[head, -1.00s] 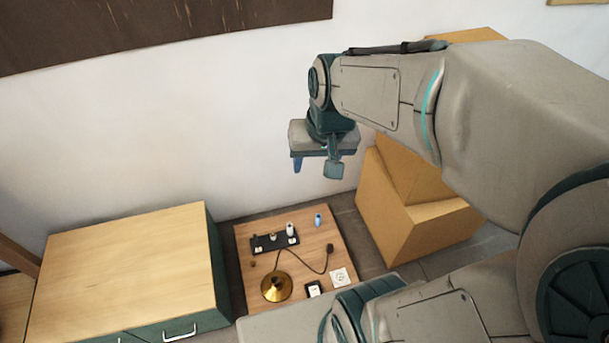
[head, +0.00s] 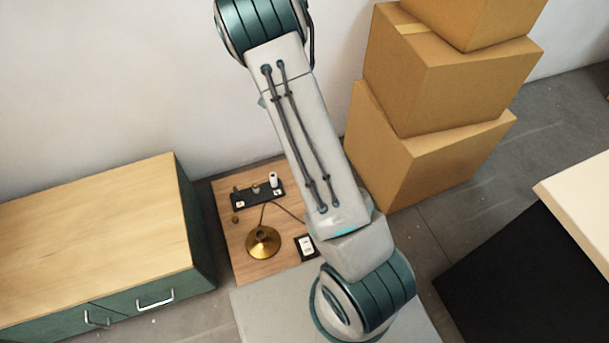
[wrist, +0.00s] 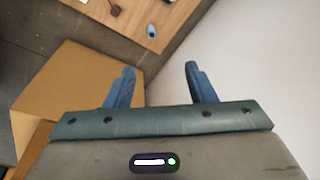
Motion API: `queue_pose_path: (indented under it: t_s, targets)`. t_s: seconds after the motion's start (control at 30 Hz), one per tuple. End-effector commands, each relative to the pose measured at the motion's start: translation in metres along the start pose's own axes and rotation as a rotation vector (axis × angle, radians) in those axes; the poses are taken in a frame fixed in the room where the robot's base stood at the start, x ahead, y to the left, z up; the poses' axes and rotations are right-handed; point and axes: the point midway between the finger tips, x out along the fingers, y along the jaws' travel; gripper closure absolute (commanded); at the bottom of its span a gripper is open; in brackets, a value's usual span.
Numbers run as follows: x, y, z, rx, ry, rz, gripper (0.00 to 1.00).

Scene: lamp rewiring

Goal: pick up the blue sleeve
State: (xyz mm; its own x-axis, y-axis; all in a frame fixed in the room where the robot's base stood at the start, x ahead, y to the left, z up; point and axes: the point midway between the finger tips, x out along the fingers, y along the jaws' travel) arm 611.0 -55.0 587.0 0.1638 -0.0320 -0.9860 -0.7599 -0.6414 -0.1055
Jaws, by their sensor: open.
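The blue sleeve (wrist: 151,31) lies on the wooden board (wrist: 105,22) near its edge, small in the upper middle of the wrist view. In the head view my arm hides the spot where it lay. My gripper (wrist: 159,72) is open and empty, its two blue fingers spread apart. The sleeve shows beyond the fingertips, clear of them, roughly in line with the gap between them. The gripper itself is out of the head view.
Stacked cardboard boxes (head: 425,160) stand right of the board; a box also shows close by in the wrist view (wrist: 75,90). A black tray (head: 245,197) and brass lamp base (head: 263,243) are on the board. A wooden-topped cabinet (head: 100,230) stands left. A white wall is behind.

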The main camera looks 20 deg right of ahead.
Motion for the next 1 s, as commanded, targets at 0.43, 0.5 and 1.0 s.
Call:
queue_pose_path:
  t_s: [0.43, 0.5, 1.0]
  targets:
    - [0.25, 0.01, -0.033, 0.13, 0.183, 0.122, 0.5]
    - [0.279, 0.013, -0.035, 0.135, 0.21, 0.133, 0.5]
    - [0.371, 0.024, -0.045, 0.144, 0.272, 0.15, 0.5]
